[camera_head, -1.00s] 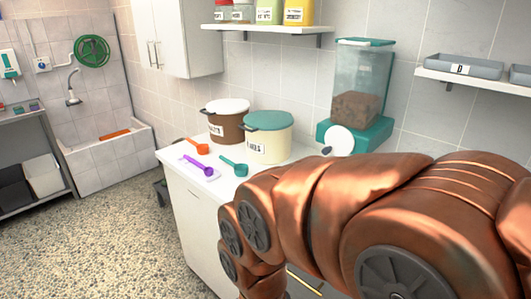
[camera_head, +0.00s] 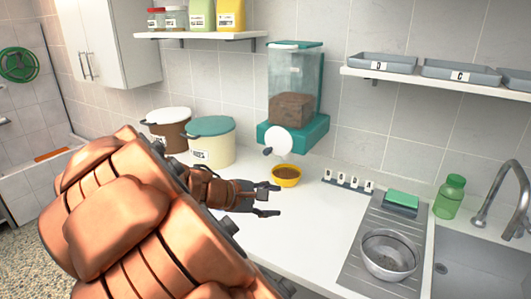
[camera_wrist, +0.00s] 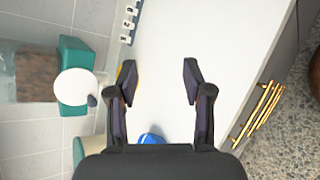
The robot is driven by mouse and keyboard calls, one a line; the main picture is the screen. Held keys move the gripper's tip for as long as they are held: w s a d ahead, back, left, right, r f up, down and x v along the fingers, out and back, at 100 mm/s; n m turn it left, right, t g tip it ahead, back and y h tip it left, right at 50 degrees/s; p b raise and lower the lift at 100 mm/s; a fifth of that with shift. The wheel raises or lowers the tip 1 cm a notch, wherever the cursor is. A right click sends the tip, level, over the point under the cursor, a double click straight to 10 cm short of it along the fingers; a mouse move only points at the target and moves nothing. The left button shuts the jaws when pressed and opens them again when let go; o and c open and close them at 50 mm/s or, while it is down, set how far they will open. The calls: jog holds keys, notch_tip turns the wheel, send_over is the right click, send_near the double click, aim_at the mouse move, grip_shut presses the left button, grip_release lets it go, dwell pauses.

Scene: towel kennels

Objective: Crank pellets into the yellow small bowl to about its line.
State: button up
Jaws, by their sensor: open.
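The yellow small bowl (camera_head: 287,183) stands on the counter below the dispenser, with brown pellets inside; its line cannot be made out. The dispenser (camera_head: 293,80) is a clear bin part full of brown pellets on a teal base. Its white crank disc (camera_head: 278,141) has a dark knob (camera_head: 267,151) and also shows in the wrist view (camera_wrist: 75,86). My gripper (camera_head: 275,200) is open and empty, just in front of the bowl in the head view. In the wrist view my gripper (camera_wrist: 158,78) has its fingers spread over bare counter; a yellow sliver of the bowl shows behind one finger.
A brown bin (camera_head: 168,130) and a cream bin with teal lid (camera_head: 212,148) stand left of the dispenser. Labelled clips (camera_head: 348,181), a steel bowl (camera_head: 389,255) on the drainboard, a green bottle (camera_head: 449,196) and the sink are to the right.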

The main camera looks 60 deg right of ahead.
jog(key=w+d+r+n+h, duration=0.2)
jog(key=w+d+n+h, duration=0.15)
jog(key=d, duration=0.25)
jog(key=n+t+h, duration=0.3)
jog(key=n+t, duration=0.2)
jog(key=n, duration=0.5)
send_near(265, 153)
jog(key=d, duration=0.3)
jog(key=shift+d+f+p, duration=0.2)
jog(key=shift+d+p, duration=1.25)
jog(key=shift+d, duration=2.55)
grip_shut()
